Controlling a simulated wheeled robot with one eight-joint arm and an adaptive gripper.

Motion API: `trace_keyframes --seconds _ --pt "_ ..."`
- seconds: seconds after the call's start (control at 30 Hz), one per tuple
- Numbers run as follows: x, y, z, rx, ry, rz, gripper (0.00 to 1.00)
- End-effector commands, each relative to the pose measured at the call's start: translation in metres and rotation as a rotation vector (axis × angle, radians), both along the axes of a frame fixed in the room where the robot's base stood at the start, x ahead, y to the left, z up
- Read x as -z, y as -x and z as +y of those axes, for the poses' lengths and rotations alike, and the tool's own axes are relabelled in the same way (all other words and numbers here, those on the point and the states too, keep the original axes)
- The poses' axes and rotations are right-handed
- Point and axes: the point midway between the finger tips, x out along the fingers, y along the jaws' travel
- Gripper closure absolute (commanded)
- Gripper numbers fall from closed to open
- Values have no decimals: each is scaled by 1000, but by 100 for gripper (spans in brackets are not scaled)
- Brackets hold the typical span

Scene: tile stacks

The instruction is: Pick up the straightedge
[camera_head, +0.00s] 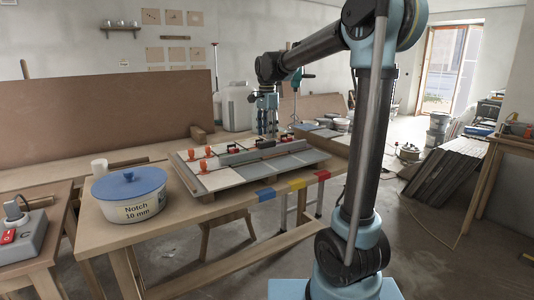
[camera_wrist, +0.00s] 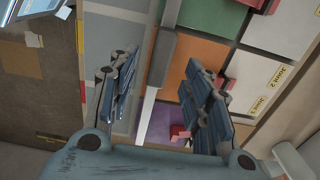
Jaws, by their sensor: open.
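The straightedge (camera_head: 242,157) looks like a long grey bar lying across the tiled board (camera_head: 207,197) on the workbench. In the wrist view the long bar (camera_wrist: 148,118) runs between my two fingers, grey at the top and pale lower down. My gripper (camera_head: 266,128) points down over the far side of the board. In the wrist view my gripper (camera_wrist: 160,66) is open, one finger on each side of the bar, with nothing held. I cannot tell its exact height above the bar.
Orange clips (camera_head: 202,166) and red-and-black pieces (camera_head: 232,148) stand on the board. Coloured tiles (camera_wrist: 202,60) and labelled white tiles (camera_wrist: 250,77) flank the bar.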

Motion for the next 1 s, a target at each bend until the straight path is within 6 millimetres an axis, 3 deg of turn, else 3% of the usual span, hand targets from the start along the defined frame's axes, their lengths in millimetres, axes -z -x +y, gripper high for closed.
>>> trace_keyframes --seconds 0.27,0.6,0.93,0.97,1.0 --pt "18 0 0 0 0 0 55" --pt "59 -2 1 0 0 0 55" --pt "65 -1 1 0 0 0 55" --pt "65 -1 1 0 0 0 57" --pt "65 -1 1 0 0 0 66"
